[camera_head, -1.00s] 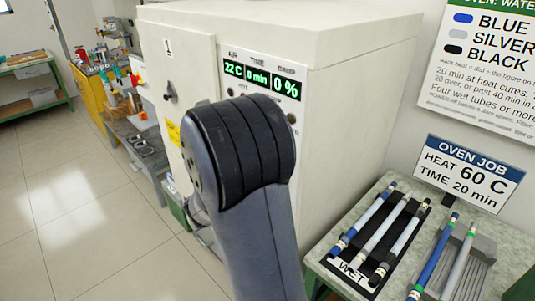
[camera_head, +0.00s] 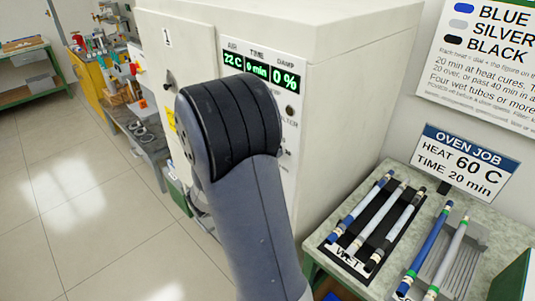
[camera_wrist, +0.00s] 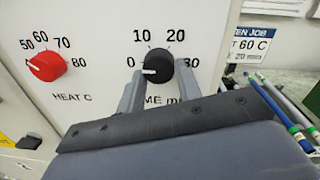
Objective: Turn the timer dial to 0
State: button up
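The timer dial (camera_wrist: 158,67) is a round black knob on the white oven panel, in the wrist view. Its white pointer aims left, at the 0 mark. My gripper (camera_wrist: 159,76) has one finger on each side of the dial. The fingertips are very close to its sides, and I cannot tell whether they touch it. In the head view my arm hides the dial and my gripper. The oven display (camera_head: 258,71) there reads 22 C, 0 min and 0 %.
A red heat dial (camera_wrist: 46,66) is left of the timer dial. In the head view, a job sign (camera_head: 466,160) reads heat 60 C, time 20 min. Below it, a black wet rack (camera_head: 338,252) holds rods on the bench. Open floor lies left of the oven (camera_head: 345,120).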

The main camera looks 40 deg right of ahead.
jog(key=o, duration=0.4)
jog(key=a, duration=0.3)
jog(key=s+a+b, duration=0.1)
jog(key=a, duration=0.3)
jog(key=a+b, duration=0.1)
jog(key=a, duration=0.2)
jog(key=shift+s+a, duration=0.25)
jog(key=shift+a, duration=0.1)
jog(key=shift+d, duration=0.1)
jog(key=d, duration=0.3)
jog(key=w+d+p, duration=0.1)
jog(key=d, duration=0.3)
jog(key=d+p, duration=0.1)
jog(key=d, duration=0.2)
jog(key=shift+w+d, duration=0.25)
jog(key=shift+d, duration=0.05)
